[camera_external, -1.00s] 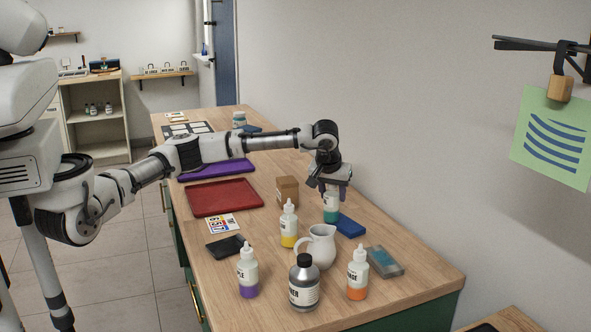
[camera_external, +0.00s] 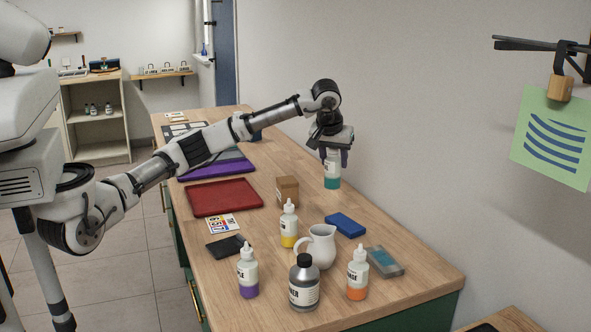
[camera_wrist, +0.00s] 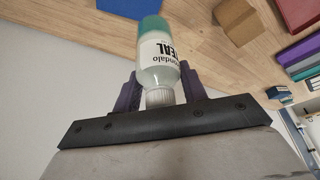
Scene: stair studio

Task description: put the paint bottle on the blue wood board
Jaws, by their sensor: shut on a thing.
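My gripper (camera_external: 335,157) is shut on a white paint bottle with a teal bottom (camera_external: 332,177) and holds it upright above the table. In the wrist view my gripper (camera_wrist: 160,90) has a finger on each side of the bottle's neck end, and the bottle (camera_wrist: 160,55) shows a label reading TEAL. The blue wood board (camera_external: 345,225) lies flat on the table, below and slightly right of the held bottle in the external view. Its top is bare. A blue corner, likely this board, shows at the wrist view's top edge (camera_wrist: 122,6).
A brown box (camera_external: 287,191) stands left of the held bottle. A red tray (camera_external: 224,197) lies left.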

